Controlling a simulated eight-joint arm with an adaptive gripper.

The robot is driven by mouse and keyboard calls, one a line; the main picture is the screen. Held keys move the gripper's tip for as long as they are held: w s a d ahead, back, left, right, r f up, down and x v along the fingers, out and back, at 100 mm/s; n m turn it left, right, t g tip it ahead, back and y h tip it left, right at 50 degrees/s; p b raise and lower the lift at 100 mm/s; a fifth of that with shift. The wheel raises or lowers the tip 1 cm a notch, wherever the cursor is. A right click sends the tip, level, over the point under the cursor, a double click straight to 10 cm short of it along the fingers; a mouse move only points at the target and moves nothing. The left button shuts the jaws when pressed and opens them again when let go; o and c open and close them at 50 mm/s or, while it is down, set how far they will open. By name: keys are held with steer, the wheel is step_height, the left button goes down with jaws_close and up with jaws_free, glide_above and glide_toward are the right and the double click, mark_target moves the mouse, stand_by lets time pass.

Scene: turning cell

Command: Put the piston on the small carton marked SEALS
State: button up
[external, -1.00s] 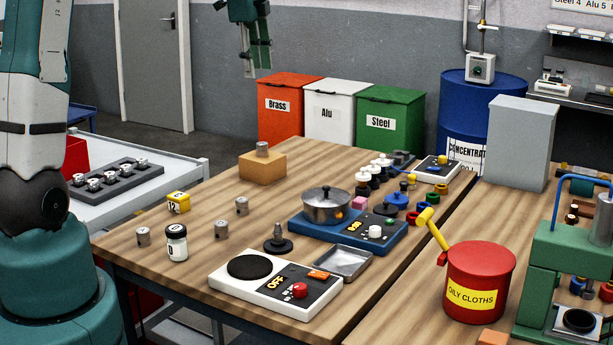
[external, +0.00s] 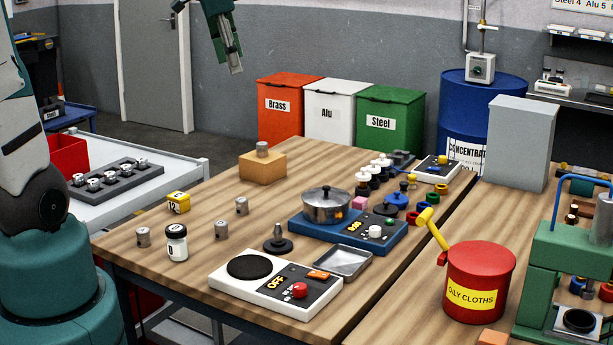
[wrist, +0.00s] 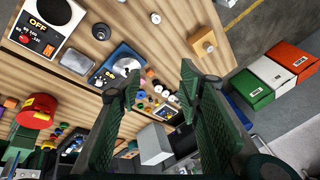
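A small orange-tan carton (external: 262,170) stands at the back left of the wooden table; no marking is readable on it. A grey metal piston (external: 262,149) stands upright on its top. The carton also shows in the wrist view (wrist: 197,35). My gripper (external: 236,70) is high above and behind the carton, clear of everything. In the wrist view, its green fingers (wrist: 161,75) are spread wide with nothing between them.
A grey rack of several pistons (external: 117,178) lies on the white side table. A yellow block (external: 179,202), a blue hotplate with pot (external: 325,208), a white hotplate (external: 277,283) and a metal tray (external: 343,262) occupy the table. Table space around the carton is free.

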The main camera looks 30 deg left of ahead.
steer(key=s+d+f+n+t, duration=0.1)
steer(key=s+f+n, duration=0.1)
steer(key=s, duration=0.4)
steer(key=s+d+f+n, duration=0.2)
steer(key=s+n, duration=0.1)
steer(key=s, duration=0.4)
steer(key=s+d+f+n+t, duration=0.1)
steer(key=s+f+n, duration=0.1)
steer(key=s, duration=0.5)
steer(key=shift+d+n+t, duration=0.3)
steer(key=shift+d+n, duration=0.1)
steer(key=shift+n, duration=0.4)
